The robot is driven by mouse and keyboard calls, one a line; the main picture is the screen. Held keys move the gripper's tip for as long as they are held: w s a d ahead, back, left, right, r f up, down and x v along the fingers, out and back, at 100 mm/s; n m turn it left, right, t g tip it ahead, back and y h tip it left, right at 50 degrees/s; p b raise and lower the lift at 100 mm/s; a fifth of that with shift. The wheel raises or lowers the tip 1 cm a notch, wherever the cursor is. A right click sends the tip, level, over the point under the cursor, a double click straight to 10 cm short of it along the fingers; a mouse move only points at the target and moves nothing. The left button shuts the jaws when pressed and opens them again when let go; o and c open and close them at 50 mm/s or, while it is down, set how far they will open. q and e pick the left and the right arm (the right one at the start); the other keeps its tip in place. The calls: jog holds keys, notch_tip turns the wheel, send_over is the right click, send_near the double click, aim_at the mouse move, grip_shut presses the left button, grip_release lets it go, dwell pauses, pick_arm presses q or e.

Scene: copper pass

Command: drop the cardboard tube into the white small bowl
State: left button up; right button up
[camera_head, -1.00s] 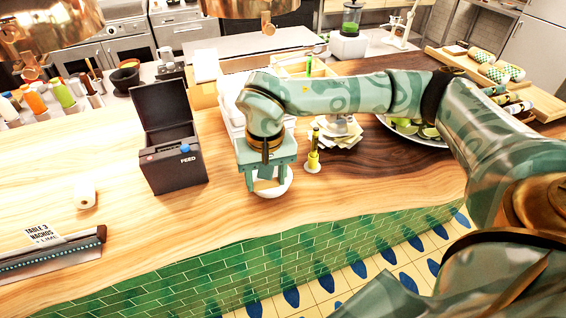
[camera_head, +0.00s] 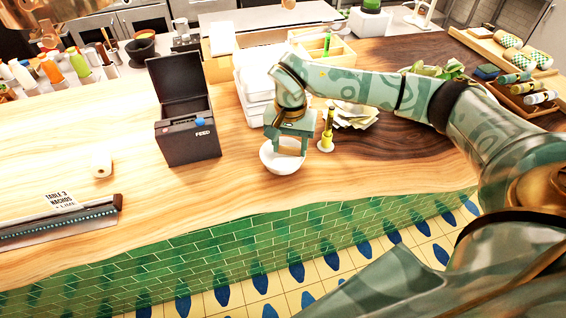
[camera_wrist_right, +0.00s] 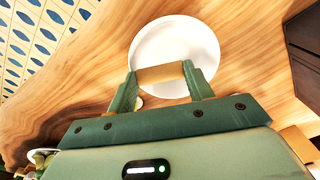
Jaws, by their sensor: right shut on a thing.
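My right gripper (camera_head: 288,148) is shut on the tan cardboard tube (camera_wrist_right: 160,74), which lies crosswise between the two fingertips in the right wrist view. The white small bowl (camera_head: 283,166) stands upright on the wooden counter, and the gripper is over it in the head view. In the right wrist view the bowl (camera_wrist_right: 175,45) lies beyond the tube, and the tube overlaps the near part of its rim. The height of the tube over the bowl is hard to tell. My left gripper is in neither view.
A yellow bottle-like item (camera_head: 327,135) stands close right of the bowl. White stacked containers (camera_head: 254,88) are behind it. A black open box (camera_head: 187,130) stands to the left, with a white roll (camera_head: 101,163) further left. The counter between box and bowl is clear.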

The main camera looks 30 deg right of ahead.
jog(key=shift+r, duration=0.1)
jog(key=o, duration=1)
jog(key=shift+o, duration=0.2)
notch_tip(320, 180, up, 16)
jog(key=p, duration=0.1)
jog(key=shift+s+a+r+p, duration=0.15)
jog(key=shift+s+p, duration=0.05)
jog(key=shift+p, duration=0.1)
